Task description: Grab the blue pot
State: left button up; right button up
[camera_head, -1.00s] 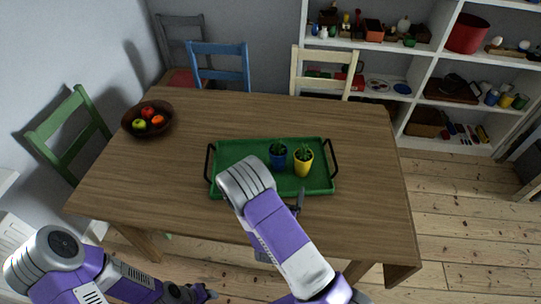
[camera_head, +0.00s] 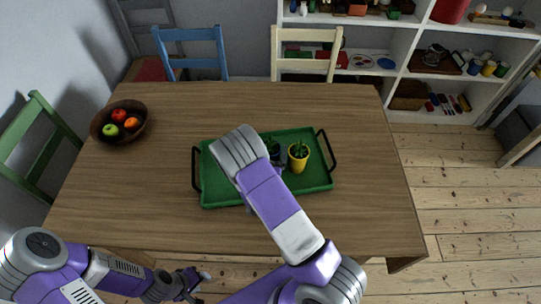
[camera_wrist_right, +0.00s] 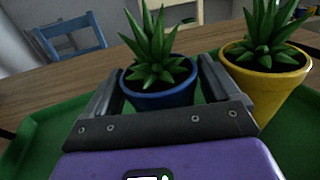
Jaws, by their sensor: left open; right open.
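The blue pot (camera_wrist_right: 160,98) holds a spiky green plant and stands on the green tray (camera_head: 222,190). In the head view the blue pot (camera_head: 275,157) is partly hidden by my right arm. My right gripper (camera_wrist_right: 160,72) is open, one finger on each side of the blue pot in the wrist view. Whether the fingers touch it I cannot tell. In the head view that gripper is mostly hidden behind its own arm. My left gripper (camera_head: 196,281) is open and empty, low in front of the table's near edge.
A yellow pot (camera_head: 298,164) with a plant stands close to the right of the blue pot, near my right finger. A fruit bowl (camera_head: 106,133) sits at the table's far left. Chairs and a shelf (camera_head: 395,45) stand behind. The table's right side is clear.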

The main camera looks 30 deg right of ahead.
jog(key=shift+w+d+r, duration=0.1)
jog(key=shift+w+d, duration=0.1)
jog(key=c, duration=1.1)
jog(key=shift+r, duration=0.1)
